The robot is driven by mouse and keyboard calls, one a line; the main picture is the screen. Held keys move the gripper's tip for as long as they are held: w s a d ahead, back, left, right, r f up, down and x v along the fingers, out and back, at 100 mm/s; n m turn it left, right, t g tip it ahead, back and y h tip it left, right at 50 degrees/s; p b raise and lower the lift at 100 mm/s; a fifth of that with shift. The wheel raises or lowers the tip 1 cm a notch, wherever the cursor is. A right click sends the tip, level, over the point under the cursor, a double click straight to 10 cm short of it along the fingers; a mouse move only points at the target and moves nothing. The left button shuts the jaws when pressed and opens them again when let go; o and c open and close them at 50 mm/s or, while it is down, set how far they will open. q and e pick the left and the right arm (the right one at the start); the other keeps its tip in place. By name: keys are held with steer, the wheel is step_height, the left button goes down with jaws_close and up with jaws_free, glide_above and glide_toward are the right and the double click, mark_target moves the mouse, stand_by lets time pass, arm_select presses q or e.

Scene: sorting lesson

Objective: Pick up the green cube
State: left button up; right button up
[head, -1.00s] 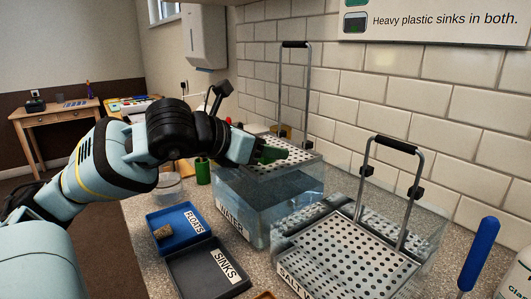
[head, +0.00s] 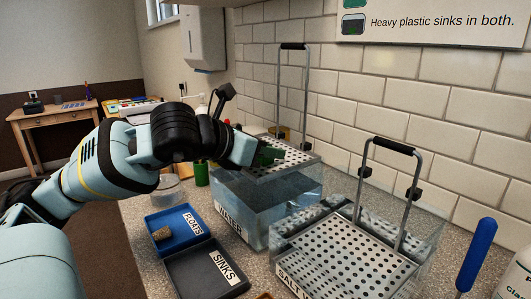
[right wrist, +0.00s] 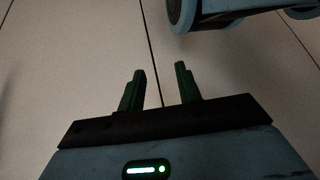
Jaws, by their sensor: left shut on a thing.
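My left gripper (head: 270,154) is over the perforated plate (head: 296,160) of the tank labelled WATER (head: 265,208) in the head view. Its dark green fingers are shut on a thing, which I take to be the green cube. The cube is mostly hidden and hard to tell from the fingers. I cannot tell whether it touches the plate. My right gripper (right wrist: 160,70) shows in the right wrist view. Its green fingers are apart, with nothing between them.
A blue FLOATS tray (head: 160,224) holds a brownish block (head: 162,233). A dark SINKS tray (head: 188,277) lies in front of it. A second tank has a perforated plate (head: 345,258) and upright handle (head: 394,146). A green pot (head: 202,173) stands behind the trays.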

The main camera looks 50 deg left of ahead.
arm_select(q)
steer(key=shift+r, duration=1.75)
steer(key=s+d, duration=0.1)
steer(key=s, duration=0.1)
steer(key=s+d+b, duration=0.1)
steer(key=s, duration=0.2)
steer(key=s+d, duration=0.2)
steer(key=shift+s+r+b, duration=0.15)
steer(key=shift+r+b, duration=0.2)
steer(key=s+d+b, duration=0.4)
steer(key=s+b, duration=0.2)
steer(key=b, duration=0.1)
steer(key=shift+s+r, duration=0.35)
steer(key=shift+r, duration=0.05)
